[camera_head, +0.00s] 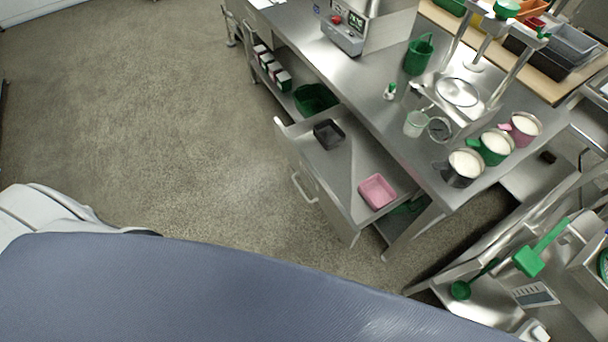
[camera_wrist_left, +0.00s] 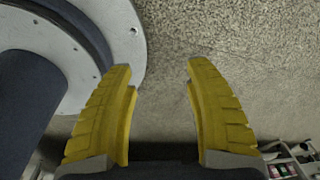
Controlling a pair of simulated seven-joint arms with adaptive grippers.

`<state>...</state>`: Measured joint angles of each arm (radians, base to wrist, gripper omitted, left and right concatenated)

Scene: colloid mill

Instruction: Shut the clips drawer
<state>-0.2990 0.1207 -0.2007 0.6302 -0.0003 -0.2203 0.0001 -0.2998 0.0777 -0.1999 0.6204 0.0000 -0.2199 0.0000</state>
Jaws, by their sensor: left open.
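The open drawer (camera_head: 349,176) sticks out from under the steel bench in the head view. Its front panel faces lower left and carries a bar handle (camera_head: 302,188). A black tray (camera_head: 328,134) and a pink tray (camera_head: 377,191) stand inside it. No label can be read on the drawer. My left gripper (camera_wrist_left: 160,75) shows only in the left wrist view, its two yellow fingers apart with only floor between them. It is away from the drawer, which that view does not show clearly. My right gripper is in neither view.
The steel bench (camera_head: 375,90) holds a green bucket (camera_head: 418,56) and several jugs of white contents near its right end. A lower shelf holds a green basin (camera_head: 315,98). Another steel unit with green tools stands lower right. The floor left of the drawer is clear.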

